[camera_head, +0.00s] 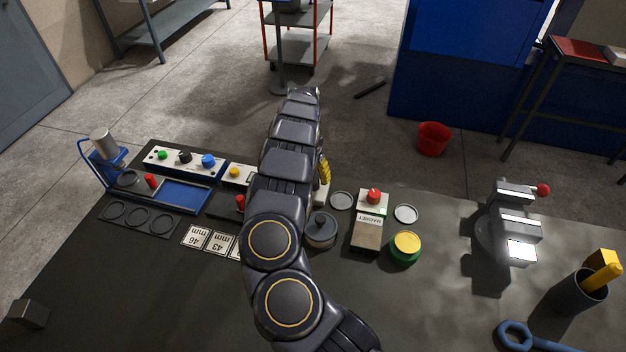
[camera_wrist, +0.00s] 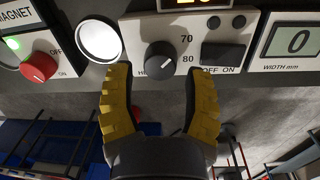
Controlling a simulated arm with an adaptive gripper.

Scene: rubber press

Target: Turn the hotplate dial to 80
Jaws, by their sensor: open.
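The hotplate dial (camera_wrist: 160,57) is a black knob on a white panel (camera_wrist: 150,27) in the wrist view. The marks 70 and 80 are printed to its right. Exactly where its pointer stands is too small to tell. My gripper (camera_wrist: 160,70) is open, its yellow fingers on either side below the dial, with the dial roughly in line with the gap. Contact with the dial cannot be told. In the head view, my arm hides the dial and most of the gripper; a yellow finger shows beside the arm.
The magnet box (camera_wrist: 18,45) with a red knob (camera_wrist: 38,67) is left of the panel, and a round pale disc (camera_wrist: 100,41) lies between. Black switches (camera_wrist: 222,54) and a width display (camera_wrist: 297,41) are to the right. A green-yellow button (camera_head: 405,247) is on the table.

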